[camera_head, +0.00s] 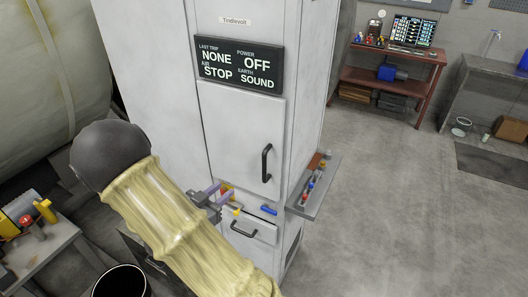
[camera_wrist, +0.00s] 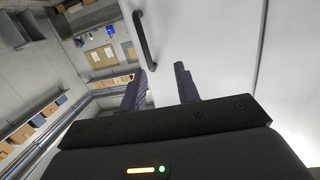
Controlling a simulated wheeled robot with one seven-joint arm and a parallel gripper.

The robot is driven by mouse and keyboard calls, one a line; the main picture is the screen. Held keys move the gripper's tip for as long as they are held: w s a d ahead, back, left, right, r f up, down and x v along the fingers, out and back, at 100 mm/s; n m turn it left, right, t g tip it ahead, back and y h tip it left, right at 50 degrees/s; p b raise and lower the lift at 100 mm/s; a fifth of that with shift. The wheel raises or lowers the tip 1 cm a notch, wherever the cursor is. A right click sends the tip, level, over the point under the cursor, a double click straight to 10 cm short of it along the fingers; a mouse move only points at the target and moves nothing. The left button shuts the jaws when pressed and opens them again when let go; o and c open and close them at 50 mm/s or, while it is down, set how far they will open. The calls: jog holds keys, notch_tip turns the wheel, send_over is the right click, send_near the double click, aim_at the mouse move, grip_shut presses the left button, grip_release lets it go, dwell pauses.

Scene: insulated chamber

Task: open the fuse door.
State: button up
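A light grey cabinet has a tall door (camera_head: 236,130) with an upright black bar handle (camera_head: 266,163) at its right edge. Below it is a smaller panel (camera_head: 262,226) with a black handle (camera_head: 243,230). Both look shut; I see no label naming either as the fuse door. My gripper (camera_head: 216,198) is in front of the cabinet, left of the upright handle and near the tall door's lower edge. In the wrist view my gripper (camera_wrist: 166,84) has its two dark fingers apart with nothing between them. A black bar handle (camera_wrist: 144,42) is just beyond the left finger; whether they touch is unclear.
A status sign (camera_head: 239,64) is above the tall door. A small shelf (camera_head: 314,187) with tools sticks out at the cabinet's right. A blue piece (camera_head: 268,210) is by the lower panel. A tool table (camera_head: 40,245) is at left.

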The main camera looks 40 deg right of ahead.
jog(key=shift+s+r+m+g+h, duration=0.5)
jog(key=shift+s+r+g+h, duration=0.2)
jog(key=shift+s+r+h, duration=0.25)
jog(key=shift+d, duration=0.15)
jog(key=p, duration=0.7)
send_near(263, 161)
jog(key=d, duration=0.3)
jog(key=w+d, duration=0.1)
jog(key=d, duration=0.2)
jog(key=w+d, duration=0.1)
jog(key=d, duration=0.2)
jog(key=shift+d, duration=0.2)
jog(key=shift+w+d, duration=0.1)
jog(key=shift+d, duration=0.5)
grip_shut()
